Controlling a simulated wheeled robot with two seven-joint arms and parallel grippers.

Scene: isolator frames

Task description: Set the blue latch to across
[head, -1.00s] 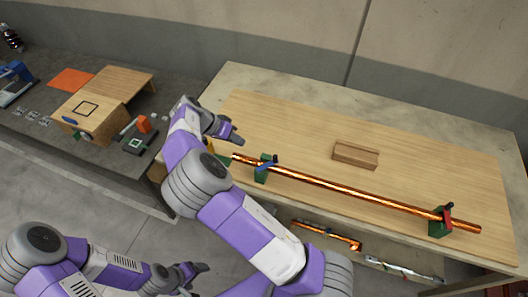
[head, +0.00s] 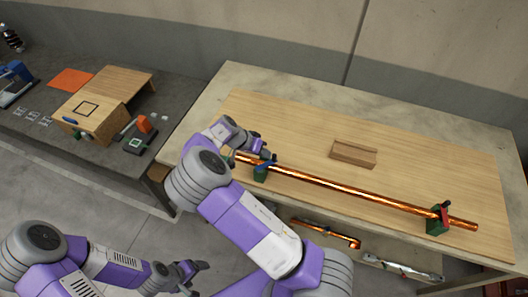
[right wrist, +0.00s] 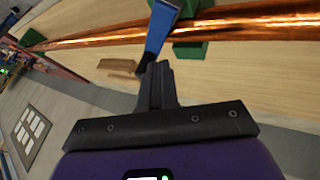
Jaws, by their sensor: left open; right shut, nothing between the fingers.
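The blue latch (head: 264,166) sits on a green block (head: 261,175) at the left end of a copper pipe (head: 345,193). In the right wrist view the blue latch (right wrist: 160,32) slants across the picture in front of the pipe (right wrist: 105,34). My right gripper (head: 266,154) is shut and empty, close to the latch. In the right wrist view its fingertips (right wrist: 160,68) are just below the latch's lower end; I cannot tell whether they touch. My left gripper (head: 199,267) is open and empty, low at the left, away from the bench.
A red latch (head: 445,213) on another green block (head: 436,224) stands near the pipe's right end. A wooden block (head: 354,153) lies behind the pipe. The board (head: 300,125) around it is clear. A side table with a wooden box (head: 97,118) is at left.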

